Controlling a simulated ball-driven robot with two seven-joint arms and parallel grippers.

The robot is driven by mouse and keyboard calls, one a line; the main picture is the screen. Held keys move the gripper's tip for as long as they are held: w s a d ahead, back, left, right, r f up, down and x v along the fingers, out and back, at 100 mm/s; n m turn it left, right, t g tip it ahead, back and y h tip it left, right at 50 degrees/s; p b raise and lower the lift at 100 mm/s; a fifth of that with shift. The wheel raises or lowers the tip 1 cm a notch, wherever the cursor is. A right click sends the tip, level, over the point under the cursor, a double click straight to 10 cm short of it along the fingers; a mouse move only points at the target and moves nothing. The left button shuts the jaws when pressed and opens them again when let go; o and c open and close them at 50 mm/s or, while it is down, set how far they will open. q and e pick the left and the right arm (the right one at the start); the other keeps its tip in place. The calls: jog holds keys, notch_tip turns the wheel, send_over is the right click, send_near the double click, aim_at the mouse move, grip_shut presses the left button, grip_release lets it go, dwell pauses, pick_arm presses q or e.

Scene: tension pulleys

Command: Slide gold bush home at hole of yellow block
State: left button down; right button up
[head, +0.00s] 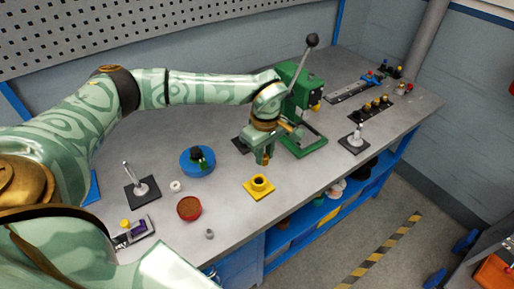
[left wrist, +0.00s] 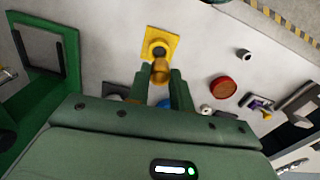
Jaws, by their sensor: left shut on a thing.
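The yellow block (head: 259,188) sits flat on the grey bench, with a raised round collar and a dark hole facing up. It also shows in the left wrist view (left wrist: 171,39), just beyond my fingertips. My left gripper (head: 264,158) is above the bench, a little behind the block in the head view. In the left wrist view it is shut on the gold bush (left wrist: 160,68). The bush looks apart from the block, though it overlaps the block's near edge in that view. The bush is mostly hidden by the fingers in the head view. My right gripper is not in view.
A green press (head: 301,110) with a lever stands behind my left gripper. A blue round dish (head: 197,161), a red-brown bowl (head: 189,208), a white ring (head: 176,186) and a small grey part (head: 210,234) lie to the left. Bench right of the block is clear.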

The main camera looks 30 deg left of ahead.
pick_arm(q)
jog(key=f+b, duration=0.1)
jog(key=f, duration=0.1)
jog(key=a+f+n+b, duration=0.1)
jog(key=f+b, duration=0.1)
jog(key=a+f+n+b, duration=0.1)
jog(key=f+b, duration=0.1)
jog(key=f, duration=0.1)
jog(key=shift+w+f, duration=0.1)
jog(key=shift+f+b, duration=0.65)
jog(key=shift+b, duration=0.05)
jog(key=shift+f, duration=0.15)
jog(key=shift+d, duration=0.15)
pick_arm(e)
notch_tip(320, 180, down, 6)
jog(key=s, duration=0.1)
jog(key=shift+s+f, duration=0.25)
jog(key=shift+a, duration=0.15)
